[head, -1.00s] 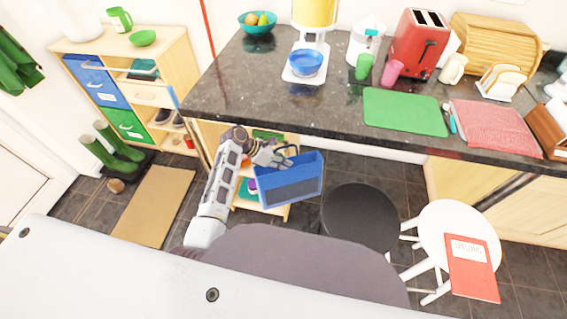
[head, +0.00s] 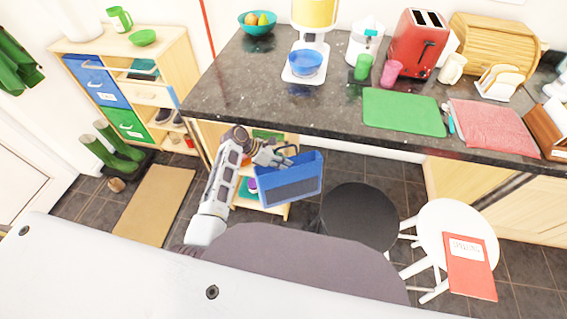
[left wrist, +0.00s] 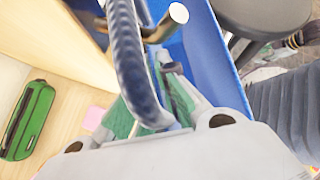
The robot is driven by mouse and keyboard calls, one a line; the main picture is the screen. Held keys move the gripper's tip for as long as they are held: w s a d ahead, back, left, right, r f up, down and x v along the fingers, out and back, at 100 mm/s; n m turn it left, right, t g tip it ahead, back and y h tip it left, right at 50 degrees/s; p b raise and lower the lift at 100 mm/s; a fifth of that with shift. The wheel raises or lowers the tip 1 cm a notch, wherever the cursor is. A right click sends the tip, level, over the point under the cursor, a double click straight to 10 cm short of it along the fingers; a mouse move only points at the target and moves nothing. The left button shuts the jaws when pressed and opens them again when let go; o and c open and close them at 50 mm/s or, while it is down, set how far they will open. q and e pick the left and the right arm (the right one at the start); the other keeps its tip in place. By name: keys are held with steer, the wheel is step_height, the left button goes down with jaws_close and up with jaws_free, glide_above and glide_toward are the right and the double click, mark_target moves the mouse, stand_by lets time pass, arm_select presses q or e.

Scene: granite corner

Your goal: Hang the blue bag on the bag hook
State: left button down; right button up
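The blue bag (head: 288,182) is in the middle of the head view, in front of the counter's side, with its top edge sloping up to the right. My left gripper (head: 268,156) is at its dark braided handle, which also shows large in the left wrist view (left wrist: 132,60). The handle runs between the fingers (left wrist: 150,100), which look shut on it. A brass hook (left wrist: 160,27) with a round end is close beside the handle in the left wrist view. I cannot tell whether the handle rests on it. My right gripper is not in view.
The dark granite counter (head: 235,95) is above the bag. A black stool (head: 358,215) stands close to the bag's right, and a white stool (head: 440,225) with a red booklet (head: 470,268) stands farther right. Low wooden shelves (head: 262,208) are behind the bag.

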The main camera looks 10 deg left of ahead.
arm_select(q)
steer(key=c, duration=2.2)
jaws_free()
steer(key=o, duration=0.6)
steer(key=shift+o, duration=0.2)
steer(key=shift+a+r, duration=0.1)
steer(key=shift+a, duration=0.05)
steer(key=v, duration=0.7)
steer(key=shift+r, duration=0.15)
steer(key=shift+s, duration=0.1)
